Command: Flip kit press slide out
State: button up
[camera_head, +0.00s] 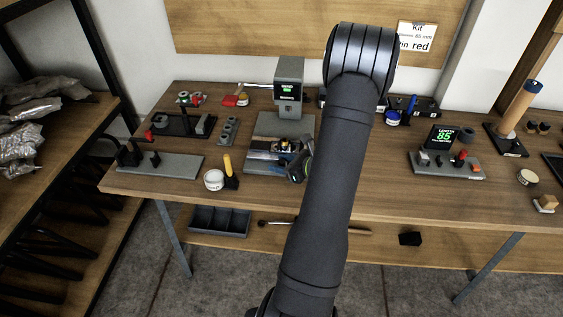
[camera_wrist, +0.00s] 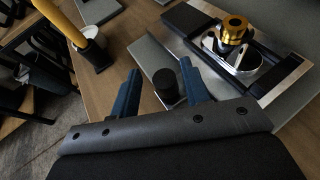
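The kit press (camera_head: 288,92) is a grey upright machine with a small green-lit screen, standing over a flat grey base (camera_head: 284,124). Its slide (camera_head: 262,156) is a metal plate with dark strips on the base's front part. In the wrist view the metal slide (camera_wrist: 270,77) carries a brass-coloured round piece (camera_wrist: 236,29) in a shiny holder. A black cylindrical knob (camera_wrist: 166,83) stands at the slide's near end. My gripper (camera_wrist: 159,67) is open, with a blue finger on each side of the knob and a visible gap on the left. In the head view my arm partly hides the gripper.
A yellow-handled tool (camera_head: 228,167) and a white round tin (camera_head: 213,180) stand left of the press. Black and grey fixtures (camera_head: 180,126) lie farther left. A fixture with a display reading 85 (camera_head: 441,138) stands at right. A dark bin (camera_head: 219,221) sits below the tabletop.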

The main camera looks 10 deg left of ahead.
jog(key=shift+s+d+r, duration=0.1)
jog(key=shift+d+r, duration=0.15)
jog(key=shift+d, duration=0.25)
jog(key=v, duration=1.6)
jog(key=shift+s, duration=0.2)
jog(key=x, duration=1.7)
jog(key=shift+w+a, duration=0.1)
jog(key=shift+w, duration=0.15)
jog(key=v, duration=1.7)
jog(key=shift+s, duration=0.25)
